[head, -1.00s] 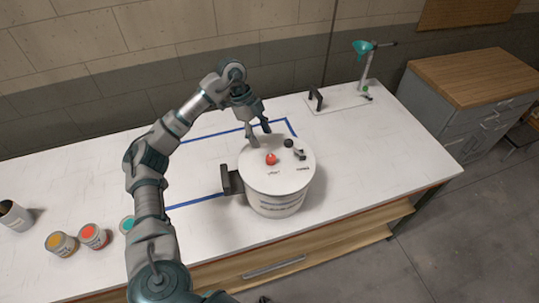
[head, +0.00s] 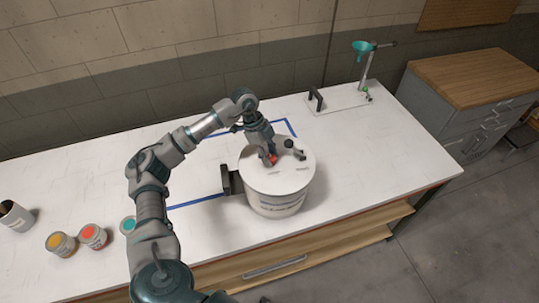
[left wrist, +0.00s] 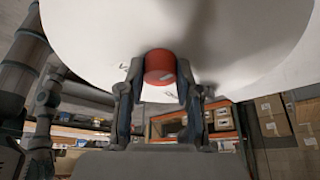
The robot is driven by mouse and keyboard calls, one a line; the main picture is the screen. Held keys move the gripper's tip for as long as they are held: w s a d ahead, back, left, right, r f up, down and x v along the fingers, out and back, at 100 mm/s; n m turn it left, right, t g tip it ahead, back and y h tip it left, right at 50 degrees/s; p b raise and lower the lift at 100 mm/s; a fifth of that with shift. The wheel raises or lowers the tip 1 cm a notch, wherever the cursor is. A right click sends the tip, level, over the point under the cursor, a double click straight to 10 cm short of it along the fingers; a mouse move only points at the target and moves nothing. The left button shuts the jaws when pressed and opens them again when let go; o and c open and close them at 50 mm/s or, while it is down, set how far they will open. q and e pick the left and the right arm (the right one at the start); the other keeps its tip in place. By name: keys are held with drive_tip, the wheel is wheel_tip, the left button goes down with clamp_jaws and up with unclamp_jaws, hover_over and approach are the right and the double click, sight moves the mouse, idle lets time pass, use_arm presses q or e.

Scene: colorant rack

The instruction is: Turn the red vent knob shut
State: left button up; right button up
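The red vent knob (head: 274,159) stands on the lid of a white round drum (head: 276,190). In the left wrist view the knob (left wrist: 160,67) sits between the two fingers of my left gripper (left wrist: 161,78), with a finger against each side. In the head view my left gripper (head: 268,157) reaches down onto the lid from behind and hides part of the knob. My right gripper is not in view.
A dark fitting (head: 294,149) stands on the lid right of the knob. A black handle (head: 230,182) is left of the drum. Small paint cans (head: 93,236) stand at the table's left. A teal funnel stand (head: 366,62) is at the back right. The tabletop right of the drum is clear.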

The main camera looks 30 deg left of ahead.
use_arm(q)
clamp_jaws()
drive_tip(key=shift+r+m+p, duration=0.2)
drive_tip(key=shift+m+p, duration=0.1)
drive_tip(key=shift+p, duration=0.45)
drive_tip(key=shift+f, duration=0.1)
drive_tip(key=shift+w+f, duration=0.1)
drive_tip(key=o, duration=0.9)
unclamp_jaws()
drive_tip(key=shift+a+r, duration=0.1)
drive_tip(key=shift+r, duration=0.1)
drive_tip(key=v, duration=1.1)
drive_tip(key=shift+w+r, duration=0.2)
drive_tip(key=shift+w, duration=0.05)
